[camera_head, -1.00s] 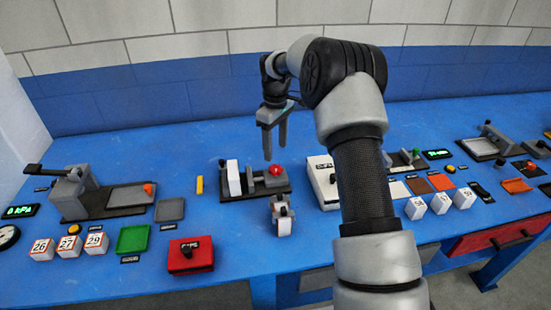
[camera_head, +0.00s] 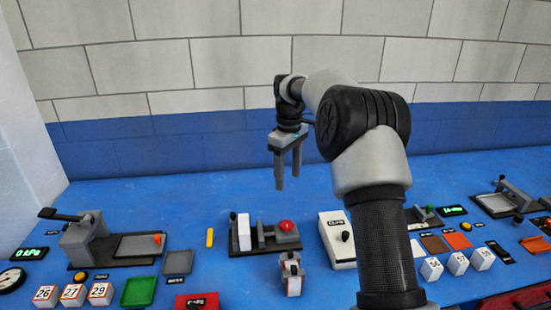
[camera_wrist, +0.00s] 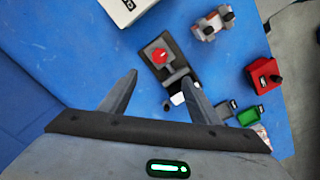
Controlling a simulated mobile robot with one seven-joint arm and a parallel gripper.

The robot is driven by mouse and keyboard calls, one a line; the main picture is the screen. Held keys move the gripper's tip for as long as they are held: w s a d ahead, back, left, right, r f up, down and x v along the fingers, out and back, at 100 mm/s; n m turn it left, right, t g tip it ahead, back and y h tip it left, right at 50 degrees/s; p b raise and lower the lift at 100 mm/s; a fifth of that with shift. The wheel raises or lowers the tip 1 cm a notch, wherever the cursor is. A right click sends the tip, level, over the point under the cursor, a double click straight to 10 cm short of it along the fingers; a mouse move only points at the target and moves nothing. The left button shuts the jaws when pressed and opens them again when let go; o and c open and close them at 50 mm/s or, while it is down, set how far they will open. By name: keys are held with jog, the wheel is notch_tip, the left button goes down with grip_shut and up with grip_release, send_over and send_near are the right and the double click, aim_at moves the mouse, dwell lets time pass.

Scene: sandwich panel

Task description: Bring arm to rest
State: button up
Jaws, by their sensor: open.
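My gripper (camera_head: 287,182) hangs from my arm above the back of the blue table (camera_head: 350,185), with its two fingers apart and nothing between them. It points down, clear of the table. In the wrist view my gripper (camera_wrist: 158,95) shows two spread fingers with bare blue table and part of a dark fixture beyond them. The dark fixture with a red button (camera_head: 287,227) and a white block (camera_head: 244,232) stands in front of and below the gripper. The red button (camera_wrist: 159,56) also shows in the wrist view.
A lever press (camera_head: 85,240) stands at the left with a green tray (camera_head: 138,292) and numbered cubes (camera_head: 73,294) before it. A white box (camera_head: 338,238) and a small clamp-like device (camera_head: 291,273) stand near the middle. A brick wall (camera_head: 200,60) rises behind.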

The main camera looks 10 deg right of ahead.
jog(key=s+r+m+t+p, duration=0.3)
jog(key=s+r+m+p, duration=0.1)
jog(key=s+r, duration=1.45)
jog(key=s+m+t+p, duration=0.2)
jog(key=s+m, duration=0.3)
jog(key=s, duration=1.4)
jog(key=shift+s+t+p, duration=0.2)
jog(key=shift+t+p, duration=0.1)
jog(key=shift+p, duration=0.25)
